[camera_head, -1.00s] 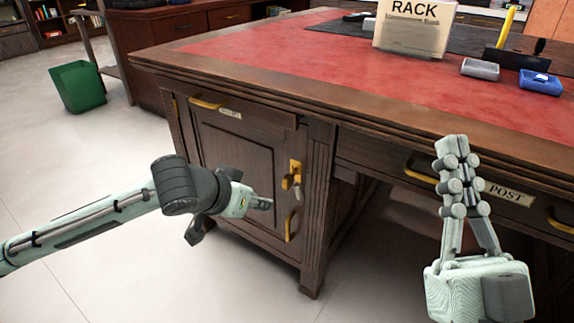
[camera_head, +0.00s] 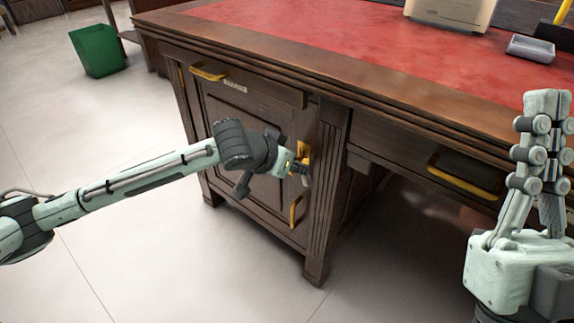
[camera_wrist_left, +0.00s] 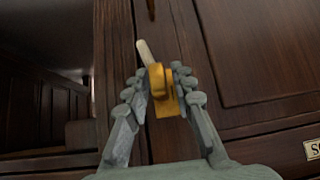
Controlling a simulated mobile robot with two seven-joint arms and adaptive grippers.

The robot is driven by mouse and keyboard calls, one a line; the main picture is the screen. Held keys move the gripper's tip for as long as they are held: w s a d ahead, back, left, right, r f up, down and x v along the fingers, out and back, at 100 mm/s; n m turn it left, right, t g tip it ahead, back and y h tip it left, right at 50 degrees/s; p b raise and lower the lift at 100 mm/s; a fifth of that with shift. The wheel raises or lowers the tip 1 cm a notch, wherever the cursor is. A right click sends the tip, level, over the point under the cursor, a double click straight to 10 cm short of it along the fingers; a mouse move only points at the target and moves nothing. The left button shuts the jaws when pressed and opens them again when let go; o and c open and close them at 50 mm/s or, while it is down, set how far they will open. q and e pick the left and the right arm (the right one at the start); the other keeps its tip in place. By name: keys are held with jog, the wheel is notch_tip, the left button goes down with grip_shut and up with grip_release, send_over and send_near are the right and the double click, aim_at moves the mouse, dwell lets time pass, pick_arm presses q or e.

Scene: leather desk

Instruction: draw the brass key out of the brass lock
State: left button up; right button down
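The brass lock (camera_head: 304,149) is on the front of the desk's wooden cupboard door, near its right edge. My left gripper (camera_head: 298,168) is at the lock and hides most of the key. In the left wrist view the brass key (camera_wrist_left: 162,90) shows as a yellow block between the two fingertips (camera_wrist_left: 160,82), with a pale tag (camera_wrist_left: 145,50) beside it. The fingers stand on either side of it, and a small gap seems to show at the left finger. My right gripper (camera_head: 547,100) is shut and empty, pointing up at the right.
The desk's red leather top (camera_head: 300,35) and overhanging wooden edge are above the lock. A brass door handle (camera_head: 295,211) is below it, and a drawer handle (camera_head: 465,175) is to the right. A green bin (camera_head: 97,50) stands far left. The floor in front is clear.

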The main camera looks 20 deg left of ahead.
pick_arm(q)
jog(key=shift+w+d+f, duration=0.1)
jog(key=shift+w+f, duration=0.2)
jog(key=shift+c, duration=0.2)
grip_shut()
jog(key=shift+s, duration=0.1)
jog(key=s+p, duration=0.1)
jog(key=s, duration=0.1)
jog(key=s+a, duration=0.1)
jog(key=s, duration=0.1)
jog(key=shift+a+f+p, duration=0.1)
jog(key=shift+f+p, duration=0.1)
jog(key=shift+p, duration=0.2)
dwell(0.6)
jog(key=shift+s, duration=0.15)
